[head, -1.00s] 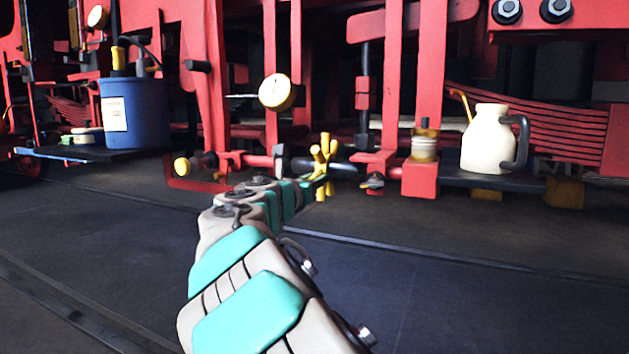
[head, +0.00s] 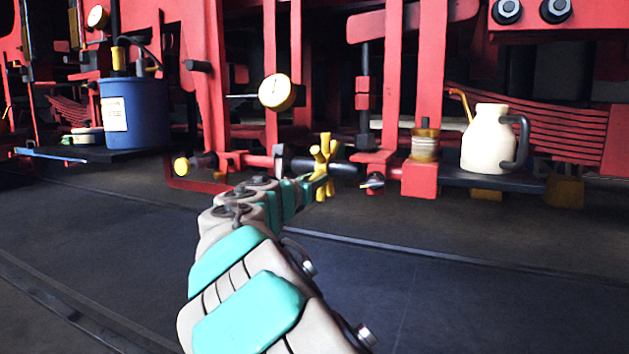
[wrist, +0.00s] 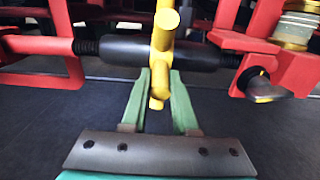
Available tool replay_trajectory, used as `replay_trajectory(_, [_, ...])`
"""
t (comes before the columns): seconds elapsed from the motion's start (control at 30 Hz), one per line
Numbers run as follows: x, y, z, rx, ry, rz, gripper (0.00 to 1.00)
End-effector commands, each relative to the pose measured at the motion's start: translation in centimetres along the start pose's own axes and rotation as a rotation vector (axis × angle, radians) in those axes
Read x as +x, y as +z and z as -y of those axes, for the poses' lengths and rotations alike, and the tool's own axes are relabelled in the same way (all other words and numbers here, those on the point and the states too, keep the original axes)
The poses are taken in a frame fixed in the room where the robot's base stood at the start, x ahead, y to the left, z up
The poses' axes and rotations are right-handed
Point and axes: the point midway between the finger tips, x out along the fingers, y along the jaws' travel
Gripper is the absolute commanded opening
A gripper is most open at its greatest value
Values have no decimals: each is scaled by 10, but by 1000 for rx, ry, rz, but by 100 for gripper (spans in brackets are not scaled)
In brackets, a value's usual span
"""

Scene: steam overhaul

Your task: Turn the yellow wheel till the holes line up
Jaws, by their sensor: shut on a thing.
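The yellow wheel (head: 325,151) has several stubby spokes and sits on a dark horizontal shaft between red brackets. It also shows in the wrist view (wrist: 164,40), seen nearly edge-on. My gripper (wrist: 158,90) is at the wheel's lower part, with its two green fingers on either side of a yellow spoke, shut on it. In the head view my gripper (head: 318,188) reaches the wheel from below left, and my arm partly covers this area. I cannot make out the holes in either view.
A cream jug (head: 487,140) stands on a shelf at right. A blue bucket (head: 135,118) stands on a shelf at left. A round gauge (head: 276,92) is above. The floor in front is clear.

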Motion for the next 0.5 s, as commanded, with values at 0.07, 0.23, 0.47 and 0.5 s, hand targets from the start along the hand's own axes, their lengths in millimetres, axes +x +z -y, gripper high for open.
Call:
replay_trajectory(0.07, [0, 0, 0, 0, 0, 0, 0])
replay_trajectory(0.23, [0, 6, 0, 0, 0, 0, 0])
replay_trajectory(0.47, [-1, 20, 0, -1, 1, 2, 0])
replay_trajectory(0.5, [-1, 22, 0, -1, 1, 3, 0])
